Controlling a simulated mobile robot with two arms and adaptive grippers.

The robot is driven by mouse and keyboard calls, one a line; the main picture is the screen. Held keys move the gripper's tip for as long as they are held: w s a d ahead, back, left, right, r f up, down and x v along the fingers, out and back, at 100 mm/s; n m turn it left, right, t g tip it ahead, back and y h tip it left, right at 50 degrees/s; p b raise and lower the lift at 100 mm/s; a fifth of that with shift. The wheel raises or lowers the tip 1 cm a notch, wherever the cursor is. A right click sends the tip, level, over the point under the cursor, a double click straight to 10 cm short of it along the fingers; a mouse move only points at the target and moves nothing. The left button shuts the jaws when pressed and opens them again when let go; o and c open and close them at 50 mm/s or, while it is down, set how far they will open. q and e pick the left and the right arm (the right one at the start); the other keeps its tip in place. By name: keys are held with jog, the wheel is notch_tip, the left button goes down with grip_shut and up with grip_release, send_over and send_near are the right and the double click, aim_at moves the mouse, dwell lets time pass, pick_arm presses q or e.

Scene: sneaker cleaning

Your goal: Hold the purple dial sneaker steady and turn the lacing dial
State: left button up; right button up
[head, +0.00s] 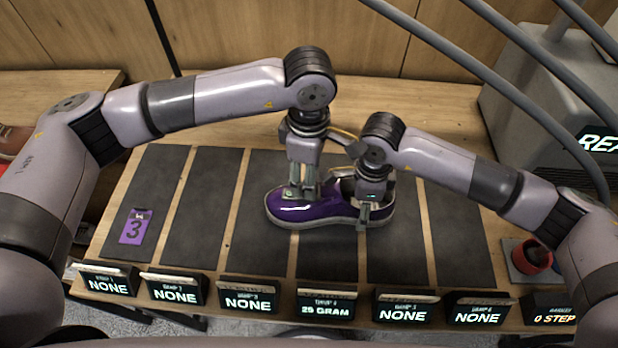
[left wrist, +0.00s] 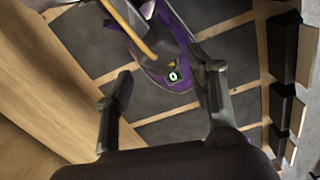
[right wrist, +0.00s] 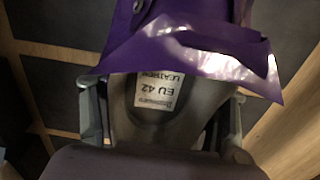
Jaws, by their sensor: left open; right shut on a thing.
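The purple sneaker (head: 318,214) stands upright on a dark panel near the middle of the bench, its toe to the left. Its lacing dial (left wrist: 172,76) shows a small lit green mark on the upper. My left gripper (head: 303,190) is open over the front of the shoe. In the left wrist view its fingers stand wide apart, one to each side of the dial; I cannot tell whether they touch the shoe. My right gripper (head: 371,208) is shut on the heel end. The right wrist view shows the sneaker (right wrist: 180,50) between its fingers, with a size label inside.
Dark panels lie side by side on the bench, most of them bare. A purple card marked 3 (head: 136,227) lies on the left one. Several small displays line the front edge; one reads 29 GRAM (head: 325,309). A red cup (head: 531,256) stands at right, a grey machine (head: 556,100) behind.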

pick_arm(q)
notch_tip(320, 180, up, 9)
dwell(0.3)
notch_tip(320, 180, down, 12)
jog(key=m, duration=0.7)
jog(key=shift+f, duration=0.15)
dwell(0.4)
jog(key=c, duration=1.1)
jog(key=n, duration=0.4)
jog(key=shift+c, duration=0.2)
